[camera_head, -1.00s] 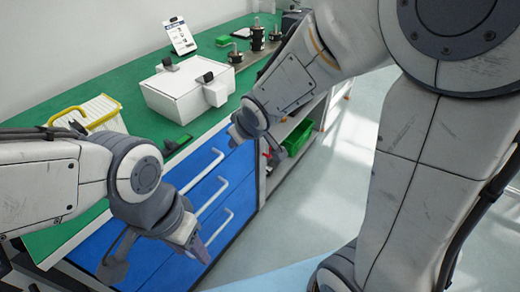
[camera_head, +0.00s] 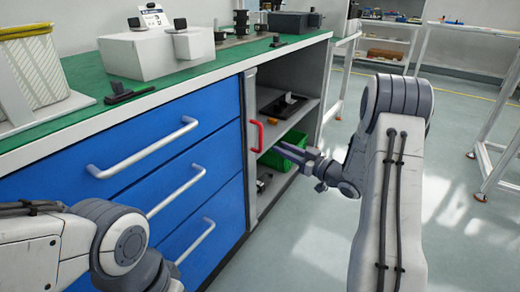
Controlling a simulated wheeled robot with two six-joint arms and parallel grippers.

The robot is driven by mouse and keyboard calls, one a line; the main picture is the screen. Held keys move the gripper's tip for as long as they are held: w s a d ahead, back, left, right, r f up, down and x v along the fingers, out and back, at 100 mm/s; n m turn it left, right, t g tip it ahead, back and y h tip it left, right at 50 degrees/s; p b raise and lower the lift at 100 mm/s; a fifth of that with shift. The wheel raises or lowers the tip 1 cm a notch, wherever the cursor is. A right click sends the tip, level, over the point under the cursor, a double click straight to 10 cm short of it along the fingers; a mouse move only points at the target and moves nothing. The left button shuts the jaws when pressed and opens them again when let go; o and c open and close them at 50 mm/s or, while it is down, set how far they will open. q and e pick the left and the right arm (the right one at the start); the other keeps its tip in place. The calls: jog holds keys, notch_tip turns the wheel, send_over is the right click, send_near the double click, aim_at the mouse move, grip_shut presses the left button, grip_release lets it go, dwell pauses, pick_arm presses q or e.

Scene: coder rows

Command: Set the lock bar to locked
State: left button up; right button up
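A narrow pale upright bar (camera_head: 251,172) with a red handle (camera_head: 259,136) stands at the right edge of the blue drawers; it looks like the lock bar. Whether it covers the drawer edge or stands clear, I cannot tell. My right gripper (camera_head: 290,156) is in front of the open shelves, right of and a little below the red handle, apart from it. Its fingers are spread and hold nothing visible. My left arm comes in at the lower left, in front of the drawers; its fingers are out of the picture.
Blue drawers (camera_head: 128,135) with protruding white handles lie left of the bar. Open shelves hold a green bin (camera_head: 296,147) behind my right gripper. A white box (camera_head: 155,54) and a small black device (camera_head: 130,94) sit on the green worktop.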

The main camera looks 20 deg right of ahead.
aim_at(261, 149)
jog(key=b+x, duration=0.3)
jog(key=x, duration=0.7)
jog(key=shift+w, duration=0.1)
grip_shut()
dwell(1.2)
